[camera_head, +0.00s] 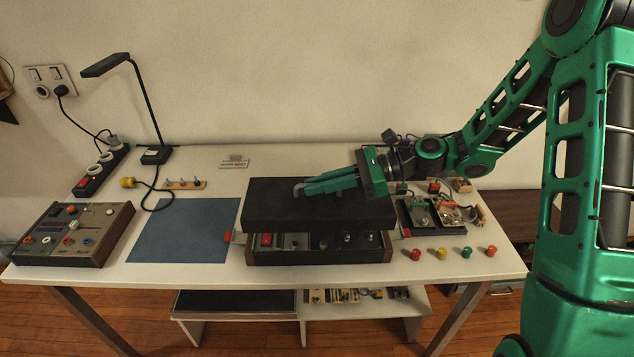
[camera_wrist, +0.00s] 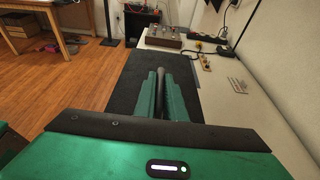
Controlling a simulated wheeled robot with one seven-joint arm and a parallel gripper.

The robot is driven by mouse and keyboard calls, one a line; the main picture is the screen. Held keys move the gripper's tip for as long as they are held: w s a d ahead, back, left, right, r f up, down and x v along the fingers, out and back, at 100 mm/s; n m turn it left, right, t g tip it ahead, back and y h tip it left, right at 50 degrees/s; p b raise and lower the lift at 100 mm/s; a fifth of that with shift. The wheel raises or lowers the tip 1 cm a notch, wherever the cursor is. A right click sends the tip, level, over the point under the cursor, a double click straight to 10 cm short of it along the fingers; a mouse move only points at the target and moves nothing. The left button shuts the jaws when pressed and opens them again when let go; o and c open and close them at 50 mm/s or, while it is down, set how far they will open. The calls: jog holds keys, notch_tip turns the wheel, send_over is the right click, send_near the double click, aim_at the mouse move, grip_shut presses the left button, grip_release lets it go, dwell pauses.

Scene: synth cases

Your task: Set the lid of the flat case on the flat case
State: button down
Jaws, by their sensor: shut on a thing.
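The lid of the flat case (camera_head: 285,213) is a black slab with a bar handle (camera_head: 299,188) on top. My gripper (camera_head: 308,187) is shut on this handle from the right. In the wrist view the handle (camera_wrist: 174,73) lies between both green fingers, with the lid (camera_wrist: 130,84) under them. The flat case (camera_head: 320,258) stands on the table below the lid, with dark walls and wooden ends. The lid covers its back part; a front strip with a red switch and knobs shows below the lid's front edge. Contact between lid and case cannot be told.
A blue mat (camera_head: 185,230) lies left of the case, and a control box (camera_head: 72,233) stands at the far left. An open tray of parts (camera_head: 440,214) is close on the right, with several coloured caps (camera_head: 442,254) before it. A lamp (camera_head: 155,154) stands behind.

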aim_at(363, 195)
jog(key=shift+f, duration=2.55)
jog(key=shift+f, duration=1.05)
jog(key=c, duration=1.7)
grip_release()
jog(key=shift+c, duration=0.2)
jog(key=shift+f, duration=0.1)
jog(key=shift+d, duration=0.1)
jog(key=v, duration=1)
jog(key=shift+d, duration=0.3)
